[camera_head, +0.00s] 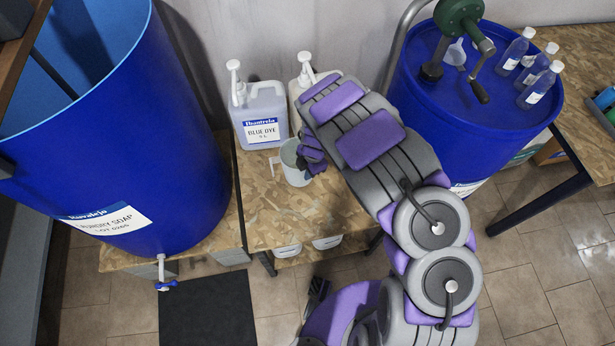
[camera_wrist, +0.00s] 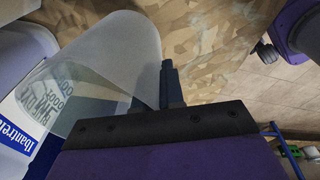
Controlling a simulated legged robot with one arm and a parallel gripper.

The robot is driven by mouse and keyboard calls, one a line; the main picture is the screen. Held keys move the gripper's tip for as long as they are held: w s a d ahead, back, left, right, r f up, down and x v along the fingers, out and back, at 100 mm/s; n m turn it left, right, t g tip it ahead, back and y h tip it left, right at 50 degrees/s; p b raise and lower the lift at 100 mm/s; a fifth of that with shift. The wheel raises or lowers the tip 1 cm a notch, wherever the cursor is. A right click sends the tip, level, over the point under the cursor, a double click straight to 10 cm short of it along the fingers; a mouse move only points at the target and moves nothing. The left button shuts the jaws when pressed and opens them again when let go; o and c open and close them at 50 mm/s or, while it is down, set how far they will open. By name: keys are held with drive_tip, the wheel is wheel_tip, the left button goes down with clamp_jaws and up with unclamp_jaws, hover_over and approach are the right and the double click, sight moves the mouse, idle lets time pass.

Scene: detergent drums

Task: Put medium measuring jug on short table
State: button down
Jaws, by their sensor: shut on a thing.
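A translucent grey measuring jug (camera_head: 293,172) with a handle on its left is over the wood-chip-board short table (camera_head: 262,222) between the two blue drums. Whether its base touches the table top is hard to tell. My gripper (camera_head: 308,156) is at the jug's right side, shut on its wall. In the wrist view the jug (camera_wrist: 105,62) lies left of my gripper (camera_wrist: 172,85), with printed volume marks on its side. My gripper hides part of the jug there.
A "Blue Dye" pump bottle (camera_head: 262,117) and another pump bottle (camera_head: 306,80) stand just behind the jug. A big blue laundry-soap drum (camera_head: 120,130) is at left. A blue drum (camera_head: 430,90) with a hand pump (camera_head: 463,40) and clear bottles is at right. The table's front part is clear.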

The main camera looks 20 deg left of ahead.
wheel_tip(320, 180, down, 3)
drive_tip(key=shift+d+f+b, duration=0.1)
drive_tip(key=shift+f+b, duration=0.1)
drive_tip(key=shift+b, duration=0.35)
drive_tip(key=c, duration=1.2)
unclamp_jaws()
drive_tip(key=shift+c, duration=0.2)
drive_tip(key=shift+r, duration=0.15)
wheel_tip(320, 180, up, 12)
drive_tip(key=d+p, duration=0.1)
drive_tip(key=p, duration=0.2)
drive_tip(key=shift+w+d, duration=0.3)
drive_tip(key=shift+w, duration=0.1)
